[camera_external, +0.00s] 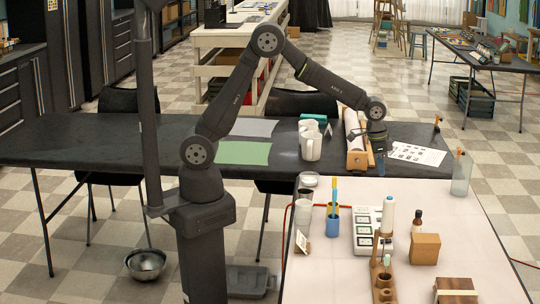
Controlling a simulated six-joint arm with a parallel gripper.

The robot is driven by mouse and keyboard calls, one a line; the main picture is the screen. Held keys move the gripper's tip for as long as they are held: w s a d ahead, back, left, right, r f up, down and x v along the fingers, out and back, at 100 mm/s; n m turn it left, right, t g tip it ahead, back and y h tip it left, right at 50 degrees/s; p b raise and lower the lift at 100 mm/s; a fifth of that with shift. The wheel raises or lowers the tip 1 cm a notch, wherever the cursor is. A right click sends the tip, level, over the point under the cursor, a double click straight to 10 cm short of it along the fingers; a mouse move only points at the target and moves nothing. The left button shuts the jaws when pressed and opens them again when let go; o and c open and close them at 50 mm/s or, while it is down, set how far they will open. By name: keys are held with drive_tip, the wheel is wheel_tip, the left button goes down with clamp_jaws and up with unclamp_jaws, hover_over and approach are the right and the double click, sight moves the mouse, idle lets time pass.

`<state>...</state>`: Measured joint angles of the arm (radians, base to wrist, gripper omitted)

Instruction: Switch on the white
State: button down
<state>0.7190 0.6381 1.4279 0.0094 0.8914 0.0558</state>
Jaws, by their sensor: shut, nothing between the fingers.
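A white panel (366,230) with several dark-framed squares, possibly switches, lies on the light front table. Its markings are too small to read, and I cannot tell whether any part of it is on.
Beside the panel are a blue cup (332,226) with upright tools, a brown box (425,248) and a wooden holder (383,283). The front table's right side has free room.

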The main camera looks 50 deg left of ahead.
sight(380, 209)
drive_tip(key=w+a, duration=0.2)
drive_tip(key=w, duration=0.1)
drive_tip(key=shift+f+g, duration=0.15)
drive_tip(key=shift+g, duration=0.25)
drive_tip(key=f, duration=0.4)
drive_tip(key=w+d+f, duration=0.1)
drive_tip(key=f, duration=0.9)
drive_tip(key=shift+w+d, duration=0.15)
drive_tip(key=shift+d, duration=0.05)
drive_tip(key=shift+w+f, duration=0.1)
drive_tip(key=shift+f, duration=0.1)
drive_tip(key=shift+s+a+r, duration=0.2)
drive_tip(key=shift+s+a, duration=0.35)
drive_tip(key=shift+s, duration=0.05)
